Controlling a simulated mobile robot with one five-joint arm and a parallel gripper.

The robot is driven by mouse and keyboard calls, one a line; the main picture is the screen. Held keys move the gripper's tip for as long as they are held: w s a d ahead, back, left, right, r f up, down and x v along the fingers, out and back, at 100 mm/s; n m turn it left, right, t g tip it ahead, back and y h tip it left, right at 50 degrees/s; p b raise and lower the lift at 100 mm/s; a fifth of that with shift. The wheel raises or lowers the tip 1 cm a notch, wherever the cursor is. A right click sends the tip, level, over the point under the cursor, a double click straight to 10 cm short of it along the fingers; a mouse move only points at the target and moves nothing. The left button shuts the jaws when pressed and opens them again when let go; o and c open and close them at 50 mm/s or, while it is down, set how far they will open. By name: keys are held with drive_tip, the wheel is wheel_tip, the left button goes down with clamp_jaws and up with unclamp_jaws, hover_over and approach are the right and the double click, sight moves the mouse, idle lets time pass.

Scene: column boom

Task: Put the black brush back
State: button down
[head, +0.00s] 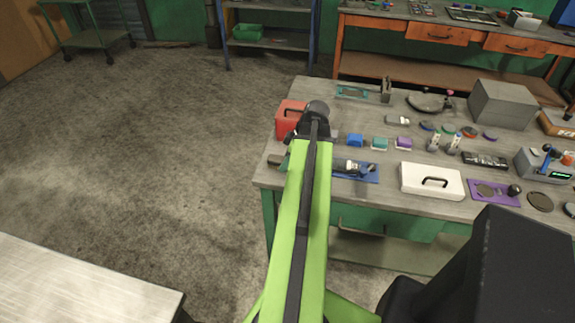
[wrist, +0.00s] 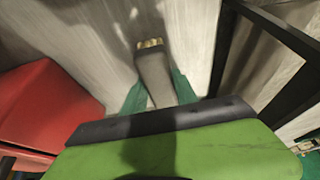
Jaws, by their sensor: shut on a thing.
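In the wrist view my gripper (wrist: 158,92) has its two green fingers on either side of a grey-brown bar with a pale gold end, which I take to be the black brush (wrist: 154,72). The fingers are closed on it. Its lower part is hidden behind my gripper's body. My fingers are mostly hidden there behind my green arm. I cannot tell whether the brush touches the bench top.
A red box (head: 289,118) stands close beside my gripper; it also shows in the wrist view (wrist: 45,105). A blue mat (head: 367,177) with a dark tool lies right of my arm. A white case (head: 431,172) and several small blocks stand further right on the workbench (head: 300,92).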

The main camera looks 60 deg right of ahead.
drive_tip(key=shift+f, duration=0.1)
drive_tip(key=c, duration=1)
unclamp_jaws()
drive_tip(key=shift+o, duration=0.2)
drive_tip(key=shift+r+p, duration=0.45)
drive_tip(key=shift+r, duration=0.15)
drive_tip(key=p+v, duration=1)
drive_tip(key=v, duration=0.1)
drive_tip(key=shift+s+r, duration=0.1)
drive_tip(key=shift+s, duration=0.05)
